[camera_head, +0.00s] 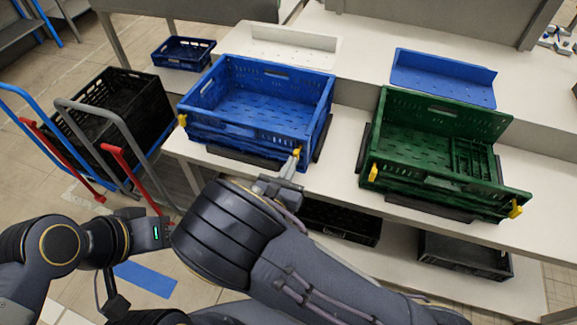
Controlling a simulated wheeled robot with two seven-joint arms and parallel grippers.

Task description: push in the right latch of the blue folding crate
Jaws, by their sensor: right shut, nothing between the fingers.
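The blue folding crate (262,125) stands on the white table, its back and side walls upright and its front side lower. Its right yellow latch (297,152) sits at the front right corner, and its left yellow latch (183,120) at the front left corner. My right gripper (291,164) is shut and empty, its tip at the right latch and partly covering it. I cannot tell whether it touches the latch or how far in the latch is. My left arm is low at the left; its gripper's fingers do not show.
A green crate (440,112) with yellow latches stands to the right on the table. Black crates (340,222) sit on the shelf below. A cart with a black crate (150,95) and red handles (128,170) stands at the left. A small blue crate (183,52) is behind.

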